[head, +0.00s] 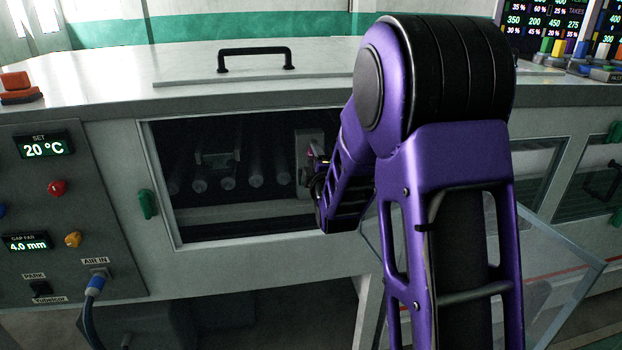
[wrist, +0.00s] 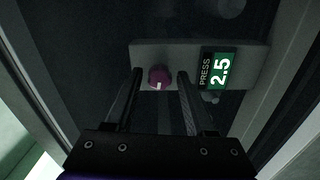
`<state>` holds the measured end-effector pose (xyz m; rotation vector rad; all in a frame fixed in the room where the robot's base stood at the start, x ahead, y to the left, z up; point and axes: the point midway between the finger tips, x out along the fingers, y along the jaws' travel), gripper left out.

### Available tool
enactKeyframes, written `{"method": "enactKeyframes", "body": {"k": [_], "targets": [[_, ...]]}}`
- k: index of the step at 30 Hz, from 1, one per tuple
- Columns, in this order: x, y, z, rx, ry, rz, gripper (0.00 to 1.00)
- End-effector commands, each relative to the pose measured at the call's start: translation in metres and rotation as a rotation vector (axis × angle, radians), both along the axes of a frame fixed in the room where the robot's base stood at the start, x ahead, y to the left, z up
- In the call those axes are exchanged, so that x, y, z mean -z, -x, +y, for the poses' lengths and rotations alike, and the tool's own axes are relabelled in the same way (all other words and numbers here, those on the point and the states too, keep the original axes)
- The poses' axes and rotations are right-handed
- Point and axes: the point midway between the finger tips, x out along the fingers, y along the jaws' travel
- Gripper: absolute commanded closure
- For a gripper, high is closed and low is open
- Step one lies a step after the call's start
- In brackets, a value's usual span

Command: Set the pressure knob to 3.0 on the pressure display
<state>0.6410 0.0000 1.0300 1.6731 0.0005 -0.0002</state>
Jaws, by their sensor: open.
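In the wrist view, the pressure knob (wrist: 159,77) is a small round magenta knob with a white mark, on a grey plate (wrist: 149,50). The pressure display (wrist: 219,71) beside it on the right reads PRESS 2.5. My gripper (wrist: 159,74) is open, with one finger on each side of the knob in the picture; I cannot tell whether either touches it. In the head view my purple arm reaches into the machine opening, where the grey plate (head: 309,146) shows partly. There my arm hides most of the knob, and the display cannot be read.
The opening's frame (head: 160,200) surrounds my forearm, with a row of rollers (head: 227,183) inside. A clear panel (head: 560,275) hangs at the lower right. A control panel (head: 70,190) on the left shows 20 °C and 4.0 mm, with a blue air hose (head: 92,292).

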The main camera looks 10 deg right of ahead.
Motion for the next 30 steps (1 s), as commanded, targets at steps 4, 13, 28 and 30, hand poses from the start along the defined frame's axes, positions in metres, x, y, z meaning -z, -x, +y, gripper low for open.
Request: {"method": "enactKeyframes", "body": {"k": [4,13,28,30], "targets": [[-0.0003,0.0,0.0,0.0,0.0,0.0,0.45],[-0.0003,0.0002,0.0,0.0,0.0,0.0,0.97],[-0.0002,0.0003,0.0008,-0.001,0.277,0.0,1.0],[-0.0001,0.0003,0.0002,0.0,0.297,0.0,1.0]]}}
